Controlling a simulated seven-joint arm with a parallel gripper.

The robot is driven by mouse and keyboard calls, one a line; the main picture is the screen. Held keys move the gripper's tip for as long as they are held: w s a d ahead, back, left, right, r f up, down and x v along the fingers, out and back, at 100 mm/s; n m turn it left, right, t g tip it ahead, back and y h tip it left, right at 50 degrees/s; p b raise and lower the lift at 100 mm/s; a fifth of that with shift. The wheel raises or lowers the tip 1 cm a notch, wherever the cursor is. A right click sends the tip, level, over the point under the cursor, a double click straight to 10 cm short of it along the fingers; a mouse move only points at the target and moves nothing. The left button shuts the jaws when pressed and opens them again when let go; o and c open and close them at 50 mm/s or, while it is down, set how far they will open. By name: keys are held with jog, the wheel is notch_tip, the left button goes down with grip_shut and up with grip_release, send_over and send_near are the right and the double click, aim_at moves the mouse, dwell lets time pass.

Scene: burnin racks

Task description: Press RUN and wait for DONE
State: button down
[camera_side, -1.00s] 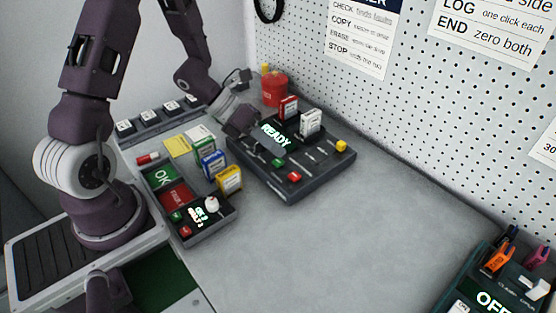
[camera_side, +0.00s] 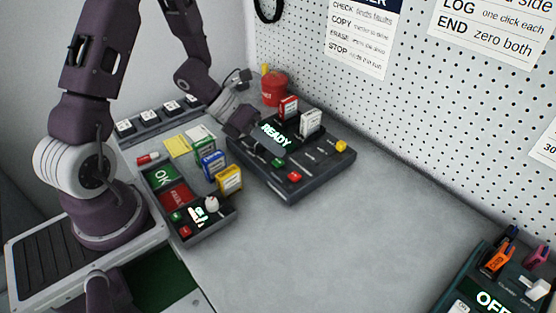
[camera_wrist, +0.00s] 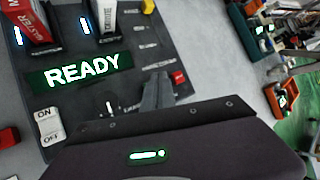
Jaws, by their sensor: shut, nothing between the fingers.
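The dark device (camera_side: 318,168) stands on the bench, and its lit screen (camera_side: 276,133) reads READY. The screen also shows in the wrist view (camera_wrist: 80,70). A green button (camera_side: 278,162) and a red button (camera_side: 295,177) sit on its front part in the side view; I cannot read their labels. The red button also shows in the wrist view (camera_wrist: 178,78). My gripper (camera_wrist: 158,90) is shut and empty, over the device beside the red button. The green button is not visible in the wrist view. No DONE shows.
A red cartridge (camera_side: 289,107) and a white cartridge (camera_side: 311,122) stand upright in the device. A yellow button (camera_side: 341,146) is at its right corner. A red canister (camera_side: 274,89) stands behind. Several cartridges and a control box (camera_side: 212,228) lie left.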

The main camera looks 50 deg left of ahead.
aim_at(274, 160)
jog(key=shift+f, duration=0.1)
jog(key=shift+f, duration=0.3)
jog(key=shift+f, duration=0.45)
dwell(0.5)
dwell(0.3)
jog(key=shift+r, duration=0.85)
jog(key=shift+r, duration=2.55)
